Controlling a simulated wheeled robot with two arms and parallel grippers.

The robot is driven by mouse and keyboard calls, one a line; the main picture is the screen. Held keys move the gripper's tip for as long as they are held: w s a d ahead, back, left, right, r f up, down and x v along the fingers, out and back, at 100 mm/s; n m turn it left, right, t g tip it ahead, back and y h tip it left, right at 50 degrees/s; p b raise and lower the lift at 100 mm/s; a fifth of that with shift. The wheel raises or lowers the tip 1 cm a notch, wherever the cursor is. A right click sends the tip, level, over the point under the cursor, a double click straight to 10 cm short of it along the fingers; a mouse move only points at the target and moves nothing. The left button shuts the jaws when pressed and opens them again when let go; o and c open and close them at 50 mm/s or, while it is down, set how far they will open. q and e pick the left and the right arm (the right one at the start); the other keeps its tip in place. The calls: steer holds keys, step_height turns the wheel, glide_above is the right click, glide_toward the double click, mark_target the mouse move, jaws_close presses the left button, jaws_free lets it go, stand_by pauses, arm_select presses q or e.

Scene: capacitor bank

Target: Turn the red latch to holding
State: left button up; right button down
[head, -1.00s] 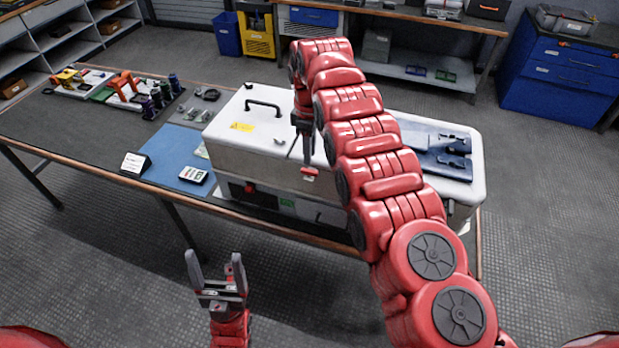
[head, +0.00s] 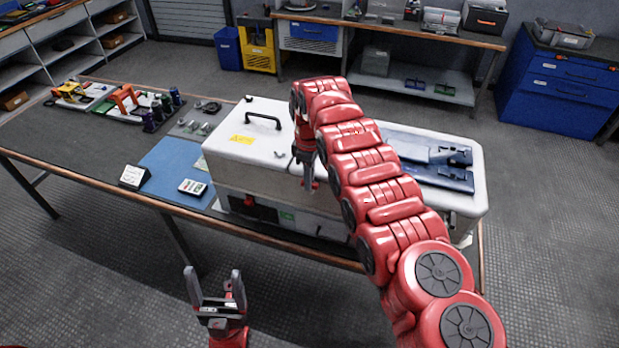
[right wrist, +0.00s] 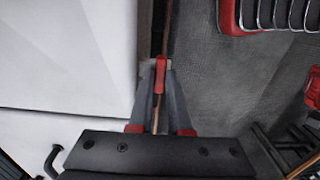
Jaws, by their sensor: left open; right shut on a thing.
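The red latch (right wrist: 161,70) is a small red piece at the edge of the white capacitor bank housing (right wrist: 65,60). My right gripper (right wrist: 160,78) is shut on it, with a finger on each side in the right wrist view. In the head view my right gripper (head: 308,184) is at the front face of the white housing (head: 250,160), below the lid edge. The latch is mostly hidden there by the gripper, and its exact angle cannot be told. My left gripper (head: 214,276) is open and empty in front of the table, apart from the housing.
A blue mat (head: 172,162) with a small meter (head: 193,187) and a label stand (head: 134,177) lies left of the housing. A black lid handle (head: 263,117) stands up on top. Tools fill the table's far left.

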steer(key=shift+f+m+b, duration=0.15)
steer(key=shift+m+b, duration=0.45)
steer(key=shift+b, duration=0.2)
steer(key=shift+m+b, duration=0.6)
steer(key=shift+m, duration=0.1)
steer(key=m, duration=0.2)
steer(key=shift+m+b, duration=0.3)
steer(key=shift+b, duration=0.1)
steer(key=m, duration=1.2)
steer(key=shift+m, duration=0.3)
